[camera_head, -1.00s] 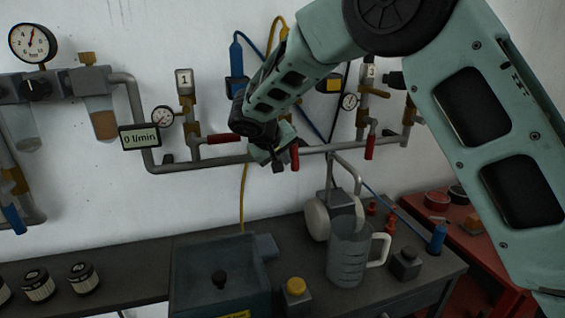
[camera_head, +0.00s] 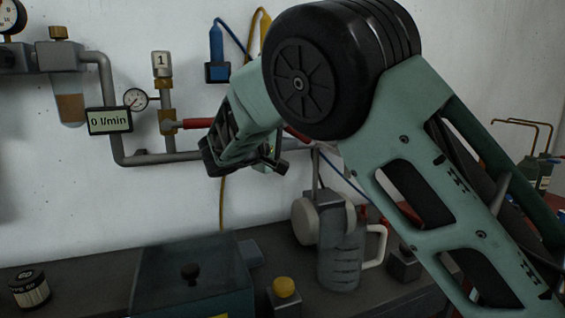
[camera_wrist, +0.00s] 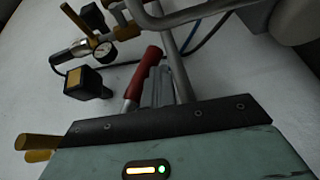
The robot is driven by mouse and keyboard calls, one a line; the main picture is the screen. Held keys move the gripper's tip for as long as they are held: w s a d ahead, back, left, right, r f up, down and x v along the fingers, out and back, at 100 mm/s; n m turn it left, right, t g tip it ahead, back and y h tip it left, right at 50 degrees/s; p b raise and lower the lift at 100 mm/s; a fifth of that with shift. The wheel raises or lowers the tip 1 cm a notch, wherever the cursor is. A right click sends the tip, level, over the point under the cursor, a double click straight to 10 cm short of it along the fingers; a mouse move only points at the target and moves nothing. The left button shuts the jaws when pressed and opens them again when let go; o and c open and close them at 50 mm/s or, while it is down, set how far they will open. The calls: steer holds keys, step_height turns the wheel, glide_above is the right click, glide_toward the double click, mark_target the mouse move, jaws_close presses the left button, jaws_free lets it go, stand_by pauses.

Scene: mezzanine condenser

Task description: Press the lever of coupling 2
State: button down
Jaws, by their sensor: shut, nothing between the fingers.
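My gripper (camera_head: 272,163) hangs in front of the wall pipe in the head view, its jaws closed and empty. My arm covers most of the wall where coupling 2 would sit, and its number tag is hidden. A short piece of red lever (camera_head: 296,133) shows just right of my gripper. In the wrist view a red lever (camera_wrist: 146,72) stands tilted right by my gripper's grey fingers (camera_wrist: 158,92). Whether they touch cannot be told. Coupling 1, with its tag (camera_head: 161,63) and red lever (camera_head: 199,123) pointing right, is to the left.
A gauge (camera_wrist: 100,52) and a black-and-yellow block (camera_wrist: 86,83) are close in the wrist view. Below in the head view stand a clear jug (camera_head: 340,262), a yellow button (camera_head: 284,287) and a dark box (camera_head: 192,290) on the bench. Blue and yellow cables hang behind my arm.

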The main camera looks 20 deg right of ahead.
steer(key=shift+d+r+n+t+h+b, duration=1.35)
steer(key=shift+h+b, duration=0.45)
steer(key=shift+b, duration=0.55)
steer(key=shift+d+r, duration=0.1)
